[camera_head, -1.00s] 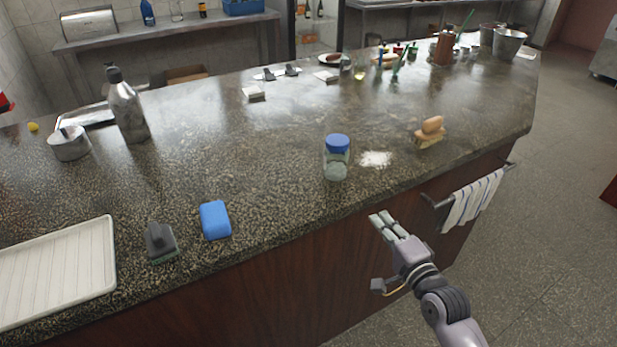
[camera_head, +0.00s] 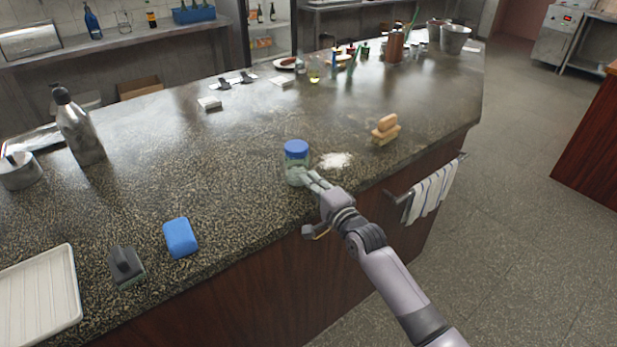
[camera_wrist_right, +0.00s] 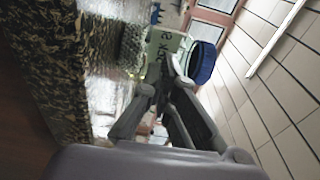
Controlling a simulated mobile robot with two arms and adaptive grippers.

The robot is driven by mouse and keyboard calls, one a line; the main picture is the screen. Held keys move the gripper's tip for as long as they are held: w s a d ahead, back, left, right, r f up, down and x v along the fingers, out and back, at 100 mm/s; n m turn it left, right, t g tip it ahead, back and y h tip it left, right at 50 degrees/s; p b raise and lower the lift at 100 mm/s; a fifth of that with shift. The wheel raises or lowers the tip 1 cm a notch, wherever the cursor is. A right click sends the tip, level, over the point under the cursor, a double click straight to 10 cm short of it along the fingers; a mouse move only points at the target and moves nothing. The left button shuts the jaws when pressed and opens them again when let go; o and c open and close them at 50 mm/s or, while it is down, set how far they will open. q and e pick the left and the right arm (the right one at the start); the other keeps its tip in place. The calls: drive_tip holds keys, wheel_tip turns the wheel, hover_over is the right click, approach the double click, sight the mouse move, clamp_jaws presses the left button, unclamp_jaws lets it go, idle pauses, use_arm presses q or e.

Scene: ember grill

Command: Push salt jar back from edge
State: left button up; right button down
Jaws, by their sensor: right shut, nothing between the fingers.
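The salt jar (camera_head: 296,160) is a clear jar with a blue lid, standing upright on the speckled dark counter near its front edge. In the right wrist view the jar (camera_wrist_right: 166,48) shows sideways with its label and blue lid. My right gripper (camera_head: 310,180) is shut and empty. Its fingertips are at the jar's lower front right side, touching it or very close; I cannot tell which. The fingers (camera_wrist_right: 168,75) cover part of the jar in the wrist view. My left gripper is not in view.
A white powder patch (camera_head: 336,160) lies right of the jar, with stacked tan brushes or sponges (camera_head: 386,130) beyond. A blue sponge (camera_head: 180,238) and dark-handled scrubber (camera_head: 126,266) lie front left. A towel (camera_head: 430,194) hangs on a rail below the edge. The counter behind the jar is clear.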

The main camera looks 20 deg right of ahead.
drive_tip(key=shift+w+a, duration=0.15)
drive_tip(key=shift+w, duration=0.4)
drive_tip(key=shift+w, duration=0.1)
